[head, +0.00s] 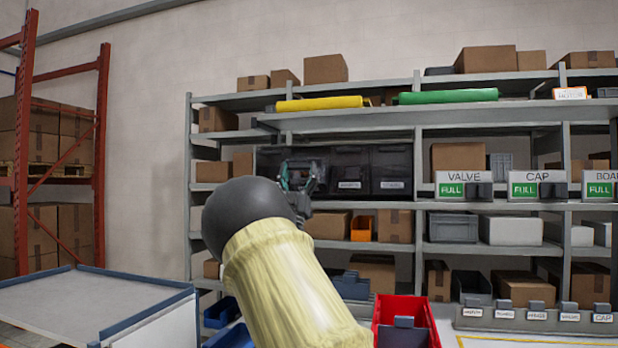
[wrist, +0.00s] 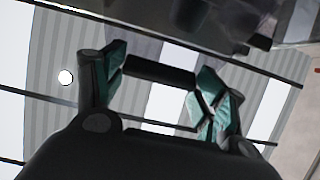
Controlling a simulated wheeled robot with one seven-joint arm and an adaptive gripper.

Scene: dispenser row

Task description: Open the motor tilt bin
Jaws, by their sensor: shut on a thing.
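A row of dark tilt bins (head: 388,164) sits on the middle shelf, with small pale labels too small to read. I cannot tell which one is the motor bin. My gripper (head: 298,178) is at the left part of this row, in front of a bin whose label is hidden behind my arm. In the wrist view, the teal-padded fingers of my gripper (wrist: 161,70) are apart with a dark bar (wrist: 158,77) between them, seemingly a bin handle. They are shut on it. The dark underside of the bins (wrist: 225,18) shows at the top. The bins in view look upright and closed.
VALVE (head: 464,184) and CAP (head: 538,184) dispensers stand to the right. A red bin (head: 392,310) and blue bins (head: 222,312) are low in front. A grey-topped table (head: 90,300) stands at left. Yellow and green rolls lie above.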

